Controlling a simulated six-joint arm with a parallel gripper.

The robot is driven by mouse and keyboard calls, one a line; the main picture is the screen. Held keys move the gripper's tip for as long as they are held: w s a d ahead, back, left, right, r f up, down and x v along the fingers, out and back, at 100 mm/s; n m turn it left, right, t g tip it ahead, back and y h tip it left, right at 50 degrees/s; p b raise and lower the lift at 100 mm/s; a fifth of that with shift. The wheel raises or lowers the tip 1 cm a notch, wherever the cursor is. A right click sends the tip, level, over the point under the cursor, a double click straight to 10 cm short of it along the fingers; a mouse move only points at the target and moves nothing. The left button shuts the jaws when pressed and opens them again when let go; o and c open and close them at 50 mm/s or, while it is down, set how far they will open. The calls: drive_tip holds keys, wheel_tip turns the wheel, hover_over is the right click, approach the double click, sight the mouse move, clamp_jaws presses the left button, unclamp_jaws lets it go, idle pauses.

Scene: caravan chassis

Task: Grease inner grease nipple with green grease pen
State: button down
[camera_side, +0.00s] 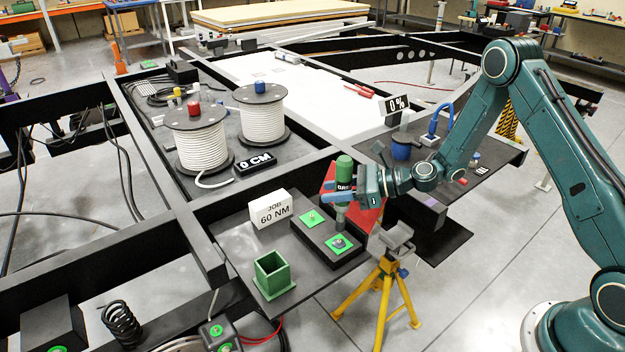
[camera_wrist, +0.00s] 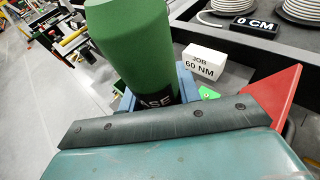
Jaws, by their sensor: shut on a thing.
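The green grease pen (camera_side: 344,170) stands upright in my gripper (camera_side: 341,195), which is shut on it with blue fingers. In the wrist view the pen (camera_wrist: 130,45) fills the upper middle, and its tip is hidden there. In the side view the pen's grey lower end is above the dark block, close over the front green square with a grease nipple (camera_side: 339,243). I cannot tell whether they touch. A second green square with a nipple (camera_side: 312,217) lies on the block farther back. Which nipple is the inner one is not clear.
An open green square holder (camera_side: 270,275) stands empty at the front left of the plate. A white "JOB 60 NM" block (camera_side: 270,209) stands behind the dark block. A red part (camera_side: 368,215) and a yellow tripod stand (camera_side: 385,285) are close by my gripper.

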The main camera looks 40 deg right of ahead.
drive_tip(key=shift+w, duration=0.1)
drive_tip(key=w+r, duration=0.2)
drive_tip(key=w, duration=0.9)
drive_tip(key=shift+w+r, duration=0.25)
drive_tip(key=shift+w, duration=0.15)
drive_tip(key=shift+f, duration=0.2)
drive_tip(key=shift+f, duration=3.85)
